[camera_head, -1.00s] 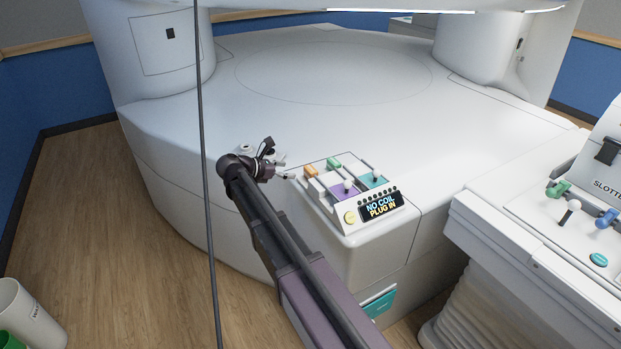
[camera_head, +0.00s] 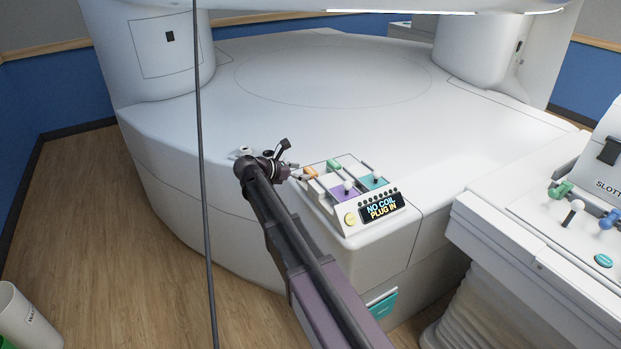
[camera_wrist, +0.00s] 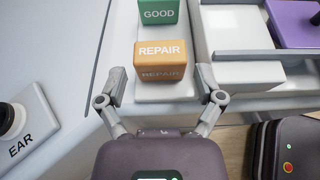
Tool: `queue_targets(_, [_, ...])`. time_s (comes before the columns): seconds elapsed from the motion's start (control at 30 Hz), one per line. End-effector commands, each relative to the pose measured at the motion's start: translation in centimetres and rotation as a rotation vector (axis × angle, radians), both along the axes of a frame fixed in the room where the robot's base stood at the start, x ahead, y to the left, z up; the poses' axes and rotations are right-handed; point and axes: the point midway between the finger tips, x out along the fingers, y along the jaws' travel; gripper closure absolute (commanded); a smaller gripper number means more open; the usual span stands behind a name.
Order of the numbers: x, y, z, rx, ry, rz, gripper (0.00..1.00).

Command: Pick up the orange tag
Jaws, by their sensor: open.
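The orange tag (camera_wrist: 161,53), a small block marked REPAIR, sits on a white strip on the magnet's ledge. In the head view the orange tag (camera_head: 310,171) is at the left end of the control panel. My gripper (camera_wrist: 160,82) is open, with one finger at each side of the tag's near part in the wrist view. I cannot tell whether the fingers touch it. In the head view my gripper (camera_head: 291,171) is just left of the tag.
A green tag (camera_wrist: 158,12) marked GOOD stands just beyond the orange one. A white plate (camera_wrist: 27,122) marked EAR with a dark knob lies left. White slots and a purple block (camera_wrist: 297,22) are right.

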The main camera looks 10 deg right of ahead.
Motion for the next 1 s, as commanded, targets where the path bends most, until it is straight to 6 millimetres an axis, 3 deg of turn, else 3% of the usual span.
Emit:
queue_targets(0.2, [0.5,-1.6,-0.8,0.000,0.000,0.000,0.14])
queue_targets(0.77, [0.6,-1.7,-0.8,0.000,0.001,0.001,0.14])
queue_targets(0.8, [0.6,-1.7,-0.8,0.000,0.001,0.001,0.17])
queue_targets(1.0, [0.6,-1.7,-0.8,0.000,0.001,0.000,0.71])
